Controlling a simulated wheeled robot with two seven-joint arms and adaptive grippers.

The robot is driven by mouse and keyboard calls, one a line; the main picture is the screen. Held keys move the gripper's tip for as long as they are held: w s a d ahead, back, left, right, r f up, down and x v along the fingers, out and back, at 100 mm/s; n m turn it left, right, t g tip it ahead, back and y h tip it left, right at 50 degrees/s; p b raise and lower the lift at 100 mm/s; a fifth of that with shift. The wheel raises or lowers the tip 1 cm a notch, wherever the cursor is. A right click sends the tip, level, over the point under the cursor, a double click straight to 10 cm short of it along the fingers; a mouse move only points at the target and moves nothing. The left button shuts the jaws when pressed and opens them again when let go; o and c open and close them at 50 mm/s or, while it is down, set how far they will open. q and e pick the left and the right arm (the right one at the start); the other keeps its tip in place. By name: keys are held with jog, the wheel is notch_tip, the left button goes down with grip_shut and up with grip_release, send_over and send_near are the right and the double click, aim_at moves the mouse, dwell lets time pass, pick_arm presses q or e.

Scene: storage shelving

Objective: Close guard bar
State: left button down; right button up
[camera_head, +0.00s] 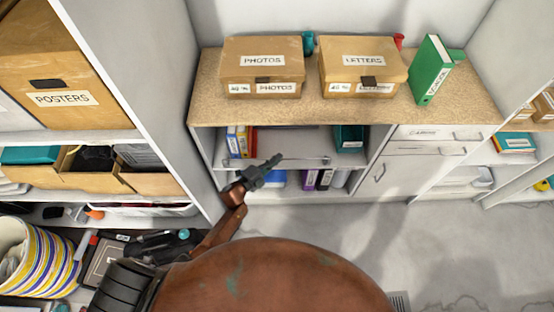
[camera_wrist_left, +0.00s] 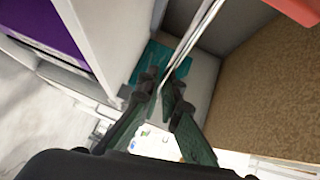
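The guard bar (camera_head: 305,160) is a thin metal rod. It runs across the front of the open shelf compartment below the tan counter, level with the upper row of books. My left gripper (camera_head: 272,163) is at the bar's left part. In the left wrist view the bar (camera_wrist_left: 199,27) comes down from the top between the two green-grey fingers (camera_wrist_left: 161,88). The fingers are close together on both sides of it and look shut on it. The exact contact is hard to make out. My right gripper is not in view.
Two cardboard boxes, photos (camera_head: 262,70) and letters (camera_head: 362,72), and a green binder (camera_head: 431,70) stand on the counter (camera_head: 300,113). Binders (camera_head: 240,142) sit in the compartment behind the bar. A shelf panel rises at the left. The floor (camera_head: 310,220) in front is clear.

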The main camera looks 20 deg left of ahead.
pick_arm(q)
jog(key=shift+a, duration=0.15)
jog(key=c, duration=2.2)
grip_release()
jog(key=shift+w, duration=0.1)
jog(key=shift+o, duration=0.2)
jog(key=v, duration=1.2)
